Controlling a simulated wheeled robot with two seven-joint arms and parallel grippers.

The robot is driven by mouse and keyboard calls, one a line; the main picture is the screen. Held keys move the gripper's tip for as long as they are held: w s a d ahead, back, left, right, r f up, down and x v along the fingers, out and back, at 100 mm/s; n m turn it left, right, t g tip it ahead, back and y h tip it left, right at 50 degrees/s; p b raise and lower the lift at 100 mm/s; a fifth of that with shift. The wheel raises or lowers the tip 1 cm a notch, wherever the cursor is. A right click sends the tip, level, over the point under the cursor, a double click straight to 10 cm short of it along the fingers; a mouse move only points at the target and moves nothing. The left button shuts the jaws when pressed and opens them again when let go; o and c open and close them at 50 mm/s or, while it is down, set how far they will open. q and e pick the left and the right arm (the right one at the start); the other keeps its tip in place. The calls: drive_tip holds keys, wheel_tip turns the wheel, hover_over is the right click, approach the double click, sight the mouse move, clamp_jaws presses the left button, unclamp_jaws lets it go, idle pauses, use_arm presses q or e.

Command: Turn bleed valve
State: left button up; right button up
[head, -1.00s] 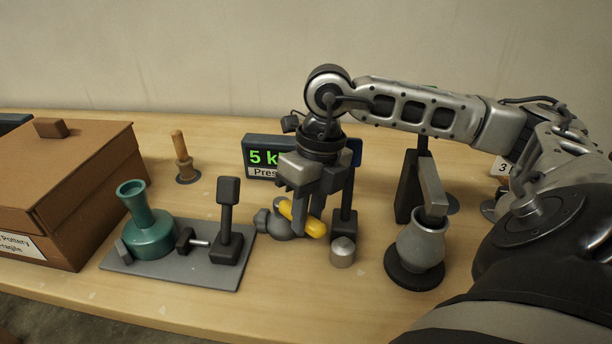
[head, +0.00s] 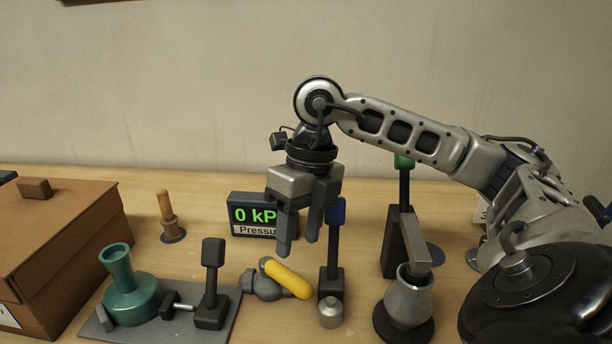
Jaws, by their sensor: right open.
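The bleed valve (head: 262,286) is a grey rounded body on the table with a yellow handle (head: 288,279). The handle slants down to the right. My right gripper (head: 298,247) hangs above and slightly right of the valve with its fingers pointing down. It is open and empty, apart from the handle. The pressure display (head: 254,215) behind reads 0 kP in green, its right end hidden by my gripper. My left gripper is not in view.
A dark post with a blue top (head: 333,268) stands just right of the valve. A teal vase (head: 130,290) sits on a grey clamp plate (head: 236,304) to the left. A brown box (head: 60,235) fills the far left. A grey pot (head: 408,298) stands at right.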

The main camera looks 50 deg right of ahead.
wheel_tip(320, 180, up, 9)
drive_tip(key=d+p, duration=0.1)
drive_tip(key=shift+d+f+p, duration=0.2)
drive_tip(key=shift+d+p, duration=0.15)
